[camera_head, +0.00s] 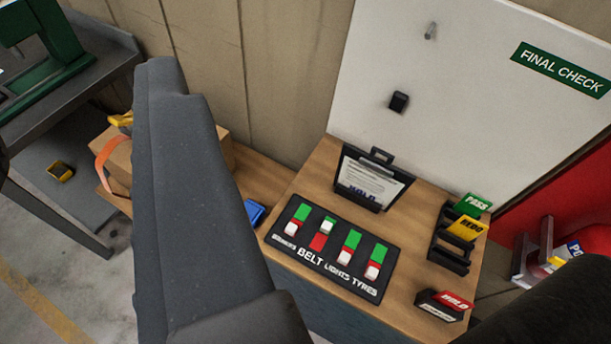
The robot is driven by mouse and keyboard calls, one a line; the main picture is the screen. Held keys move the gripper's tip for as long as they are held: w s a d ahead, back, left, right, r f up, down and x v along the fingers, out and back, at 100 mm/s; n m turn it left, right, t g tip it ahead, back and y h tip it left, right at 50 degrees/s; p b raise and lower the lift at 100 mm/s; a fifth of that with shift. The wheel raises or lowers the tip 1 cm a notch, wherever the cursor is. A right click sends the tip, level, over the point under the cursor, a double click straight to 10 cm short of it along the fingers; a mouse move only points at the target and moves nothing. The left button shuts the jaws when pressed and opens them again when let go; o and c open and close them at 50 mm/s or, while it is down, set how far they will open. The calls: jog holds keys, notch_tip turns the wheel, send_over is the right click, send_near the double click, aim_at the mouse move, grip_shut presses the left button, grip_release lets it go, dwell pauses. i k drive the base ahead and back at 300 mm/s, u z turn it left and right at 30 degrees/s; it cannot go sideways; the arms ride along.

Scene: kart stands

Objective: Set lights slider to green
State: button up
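A black slider panel (332,247) lies on the wooden bench top, with several sliders in a row above the words BELT, LIGHTS and TYRES; the leftmost label is hard to read. The lights slider (344,257) is third from the left. Its white knob is at the lower end over red, and green shows above it. The belt knob (327,226) is at the upper end with red below. The other two knobs are low. My gripper (195,190) shows as a long grey finger left of the panel, and a dark part is at lower right. They are wide apart, touching nothing.
A clipboard (371,179) stands behind the panel. A card rack (452,247) with PASS and REDO cards and a HOLD card holder (441,305) are to the right. A white FINAL CHECK board (470,90) rises behind. A blue item (254,212) lies left of the panel.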

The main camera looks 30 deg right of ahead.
aim_at(345, 257)
jog(key=z, duration=0.75)
jog(key=k, duration=0.6)
